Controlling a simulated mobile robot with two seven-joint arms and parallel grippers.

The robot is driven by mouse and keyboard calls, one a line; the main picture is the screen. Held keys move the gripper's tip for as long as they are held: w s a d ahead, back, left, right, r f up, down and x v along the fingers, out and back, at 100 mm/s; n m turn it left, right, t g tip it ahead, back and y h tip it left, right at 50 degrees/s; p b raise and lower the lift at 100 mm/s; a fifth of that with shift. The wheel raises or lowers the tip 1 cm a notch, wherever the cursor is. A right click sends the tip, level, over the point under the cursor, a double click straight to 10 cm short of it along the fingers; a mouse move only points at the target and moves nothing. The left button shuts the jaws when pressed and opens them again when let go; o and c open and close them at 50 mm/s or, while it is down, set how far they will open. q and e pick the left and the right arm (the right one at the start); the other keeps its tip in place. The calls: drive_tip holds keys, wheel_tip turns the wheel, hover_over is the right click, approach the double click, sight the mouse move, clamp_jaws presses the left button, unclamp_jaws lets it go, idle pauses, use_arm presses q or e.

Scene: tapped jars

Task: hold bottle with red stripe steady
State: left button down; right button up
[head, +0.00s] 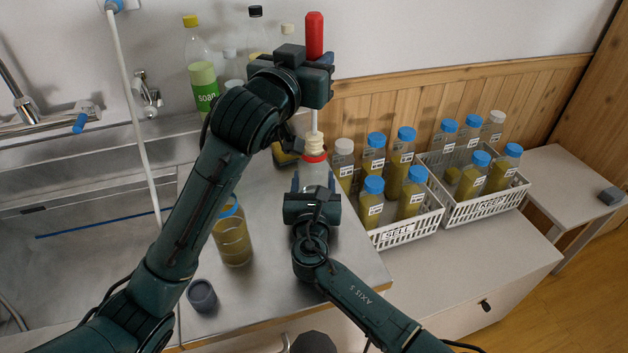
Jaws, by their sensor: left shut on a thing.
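The bottle with the red stripe (314,170) stands upright on the steel counter, clear-walled, with a red band near its top. A pale ribbed piece sits at its mouth. My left gripper (316,68) is above it, shut on a red-handled tool (314,35). The tool's white shaft points down to the bottle's mouth. My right gripper (313,186) is low at the bottle, a finger on each side. Its body hides the bottle's lower part, and I cannot tell whether the fingers press on it.
Two white crates (405,233) (484,207) with several blue- or white-capped bottles stand at the right. A jar of yellow liquid (233,240) and a dark cup (202,295) are on the counter. A soap bottle (201,75) stands behind. The sink (80,255) is left.

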sight(311, 24)
use_arm(q)
drive_tip(key=shift+r, duration=2.9)
use_arm(e)
drive_tip(key=o, duration=1.1)
drive_tip(key=shift+s+a, duration=0.1)
drive_tip(key=shift+s, duration=3.7)
